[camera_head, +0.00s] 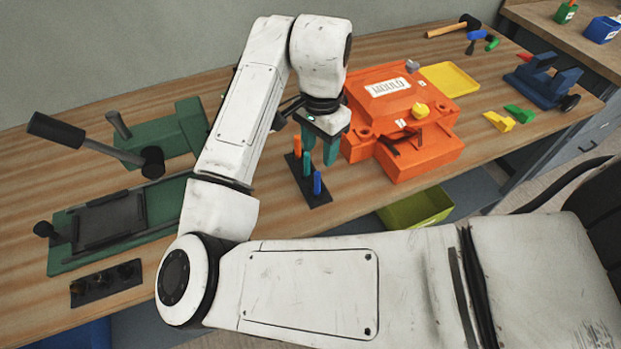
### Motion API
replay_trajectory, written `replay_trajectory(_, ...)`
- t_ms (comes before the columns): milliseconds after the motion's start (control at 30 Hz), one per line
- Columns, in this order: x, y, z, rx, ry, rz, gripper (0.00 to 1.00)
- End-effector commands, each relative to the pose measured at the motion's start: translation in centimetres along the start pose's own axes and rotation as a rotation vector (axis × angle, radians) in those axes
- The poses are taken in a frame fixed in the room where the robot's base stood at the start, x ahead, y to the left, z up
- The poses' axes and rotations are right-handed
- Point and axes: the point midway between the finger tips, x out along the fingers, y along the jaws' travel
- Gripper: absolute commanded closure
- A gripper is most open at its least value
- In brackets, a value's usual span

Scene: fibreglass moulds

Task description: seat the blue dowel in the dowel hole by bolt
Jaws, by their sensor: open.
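The blue dowel (317,183) stands upright at the near end of a small dark rack (320,199) on the bench. My gripper (320,156) points down with its two teal fingers apart, above and just behind the blue dowel. Nothing shows between the fingers. The orange mould (425,158) lies to the right of my gripper, with a label, a yellow knob (420,110) and a grey piece (412,66) on it. I cannot make out the dowel hole or which part is the bolt.
Orange dowels (297,146) stand behind the blue one in the rack. A yellow tray (449,78) lies behind the mould, and a blue vice (545,83) stands at right. Green tooling (165,140) fills the left. An olive bin (415,209) sits below the front edge.

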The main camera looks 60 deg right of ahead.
Motion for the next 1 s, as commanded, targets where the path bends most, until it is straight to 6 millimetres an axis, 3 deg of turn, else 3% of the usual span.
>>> replay_trajectory(100, 1.8, 0.0, 0.0, -0.004, 0.002, 0.002, 0.54)
replay_trajectory(367, 3.6, -0.1, 0.0, -0.003, 0.002, 0.000, 0.54)
replay_trajectory(700, 7.9, -0.3, 0.0, -0.004, 0.003, -0.001, 0.54)
replay_trajectory(1000, 8.3, -0.3, 0.0, -0.002, 0.002, -0.003, 0.55)
